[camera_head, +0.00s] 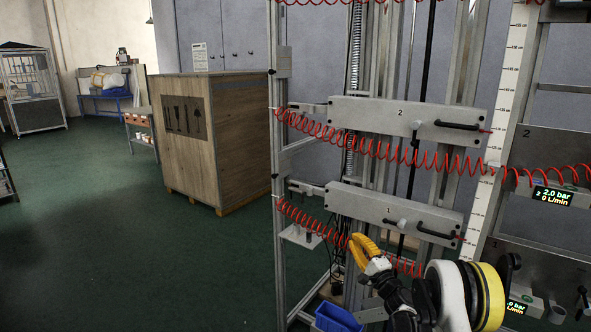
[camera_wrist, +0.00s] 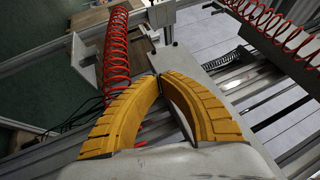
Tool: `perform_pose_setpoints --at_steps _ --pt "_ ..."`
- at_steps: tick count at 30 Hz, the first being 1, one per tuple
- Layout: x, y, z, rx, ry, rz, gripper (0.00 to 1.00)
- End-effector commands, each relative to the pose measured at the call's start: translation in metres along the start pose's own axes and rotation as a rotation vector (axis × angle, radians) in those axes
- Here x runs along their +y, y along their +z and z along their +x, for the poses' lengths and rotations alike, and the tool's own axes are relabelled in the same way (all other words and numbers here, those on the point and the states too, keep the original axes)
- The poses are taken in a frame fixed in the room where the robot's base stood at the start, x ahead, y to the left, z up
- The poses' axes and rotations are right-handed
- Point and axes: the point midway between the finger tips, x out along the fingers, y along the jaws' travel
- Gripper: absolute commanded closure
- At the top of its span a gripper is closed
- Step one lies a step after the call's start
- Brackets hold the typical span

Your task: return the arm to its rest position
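My gripper (camera_head: 357,242) has yellow ribbed fingers and is low in the head view, just in front of the lower grey plate marked 1 (camera_head: 390,212). In the wrist view the two fingertips of my gripper (camera_wrist: 158,76) meet, with nothing seen between them. The gap behind the tips is empty. The plate and a red coiled hose (camera_wrist: 117,45) lie beyond the fingers; I cannot tell whether the fingers touch the plate.
An aluminium frame (camera_head: 278,200) with plate 2 (camera_head: 390,117) and red coiled hoses (camera_head: 345,140) stands close around my arm. A blue bin (camera_head: 336,318) sits low beside it. A wooden crate (camera_head: 222,150) stands behind left. The green floor at left is clear.

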Motion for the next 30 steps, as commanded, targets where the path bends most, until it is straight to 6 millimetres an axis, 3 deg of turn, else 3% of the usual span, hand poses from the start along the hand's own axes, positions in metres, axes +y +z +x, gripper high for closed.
perform_pose_setpoints --at_steps 9,14,17,23,30 --pt "-0.075 0.066 0.022 -0.126 0.168 -0.202 1.00" --pt "-0.121 0.117 0.008 -0.219 0.309 -0.359 1.00" --pt "-0.145 0.147 -0.014 -0.276 0.403 -0.459 1.00" --pt "-0.180 0.199 -0.084 -0.378 0.597 -0.659 1.00" --pt "-0.199 0.237 -0.202 -0.476 0.842 -0.897 1.00"
